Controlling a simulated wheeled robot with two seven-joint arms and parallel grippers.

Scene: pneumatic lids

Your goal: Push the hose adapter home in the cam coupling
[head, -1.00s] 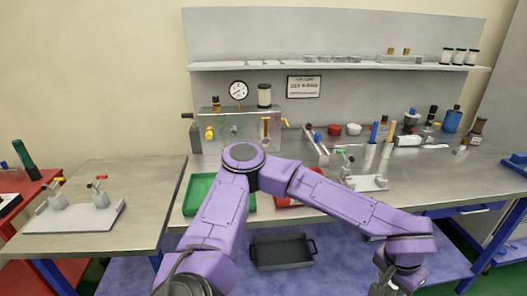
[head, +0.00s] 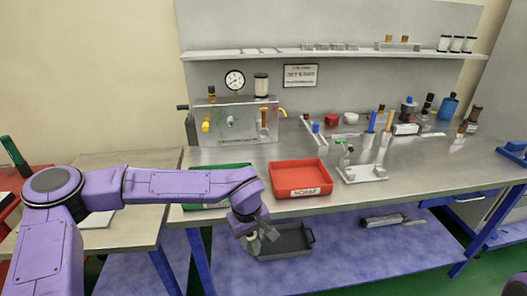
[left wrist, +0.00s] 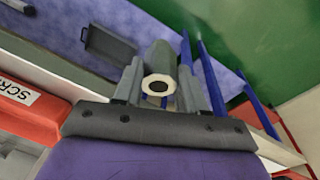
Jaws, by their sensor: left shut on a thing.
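My left gripper (head: 247,236) hangs in front of the bench, below the red tray's front edge. It is shut on a grey-green cylindrical piece with a pale ring and dark bore (left wrist: 158,86), which looks like the hose adapter. In the head view only a small pale part of it shows at the jaws. A pale fixture (head: 366,175) with posts and a green lever stands on the bench at centre right; I cannot tell whether it holds the cam coupling. Another pale plate (head: 97,216) on the left table is mostly hidden by my arm. My right gripper is not in view.
The red tray (head: 274,178) with a scrap label sits at the bench front, beside a partly hidden green tray (head: 205,172). A dark tray (head: 296,242) lies on the lower shelf behind my gripper. A grey panel with a gauge (head: 234,80) stands at the back.

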